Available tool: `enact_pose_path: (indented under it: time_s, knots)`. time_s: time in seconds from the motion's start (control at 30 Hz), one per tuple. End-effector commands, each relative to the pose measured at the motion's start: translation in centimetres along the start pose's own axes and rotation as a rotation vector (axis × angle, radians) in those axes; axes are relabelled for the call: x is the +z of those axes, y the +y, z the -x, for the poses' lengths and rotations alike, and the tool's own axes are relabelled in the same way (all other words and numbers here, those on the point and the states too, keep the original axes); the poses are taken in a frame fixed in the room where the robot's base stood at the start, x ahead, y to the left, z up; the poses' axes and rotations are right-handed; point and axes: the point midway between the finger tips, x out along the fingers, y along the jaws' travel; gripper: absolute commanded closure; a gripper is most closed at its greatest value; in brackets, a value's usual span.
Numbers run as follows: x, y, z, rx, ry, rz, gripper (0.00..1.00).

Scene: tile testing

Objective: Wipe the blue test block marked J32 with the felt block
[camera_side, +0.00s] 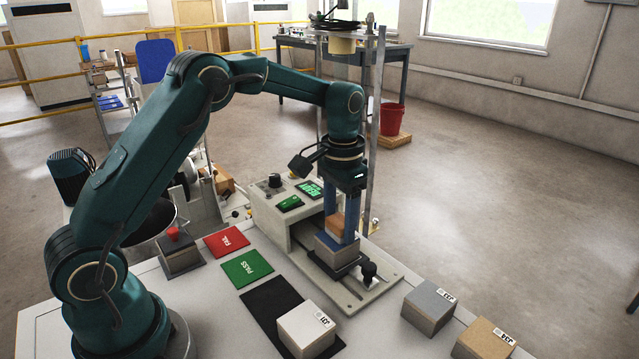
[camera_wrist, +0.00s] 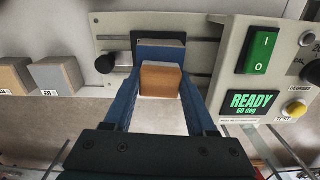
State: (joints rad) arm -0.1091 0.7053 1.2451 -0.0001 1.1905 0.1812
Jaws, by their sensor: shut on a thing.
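My gripper (camera_side: 339,226) has blue fingers and is shut on a small orange-brown block, the felt block (camera_side: 337,229). In the wrist view, the felt block (camera_wrist: 160,80) sits between both fingertips. The blue-topped test block (camera_side: 326,243) has pale sides and rests on the dark plate of the tester, right under the felt block. It also shows in the wrist view (camera_wrist: 161,53), just beyond the felt block. Its J32 mark is not visible. I cannot tell whether the felt touches its top.
The tester (camera_side: 281,219) shows a green READY screen (camera_wrist: 252,105). A white block (camera_side: 303,328) is on a black mat (camera_side: 262,301). Grey (camera_side: 427,306) and tan (camera_side: 484,341) blocks stand at the right. Red FAIL (camera_side: 226,241) and green PASS (camera_side: 246,266) pads lie left.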

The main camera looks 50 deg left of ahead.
Motion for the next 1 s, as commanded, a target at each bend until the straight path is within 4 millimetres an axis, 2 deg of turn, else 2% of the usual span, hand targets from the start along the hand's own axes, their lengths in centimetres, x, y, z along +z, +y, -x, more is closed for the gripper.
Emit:
enact_pose_path:
  time_s: [0.37, 1.0]
  knots:
    - [2.3, 0.1, 0.0, 0.0, -0.003, 0.0, 0.95]
    - [-1.4, -0.1, -0.1, 0.0, 0.0, 0.0, 0.95]
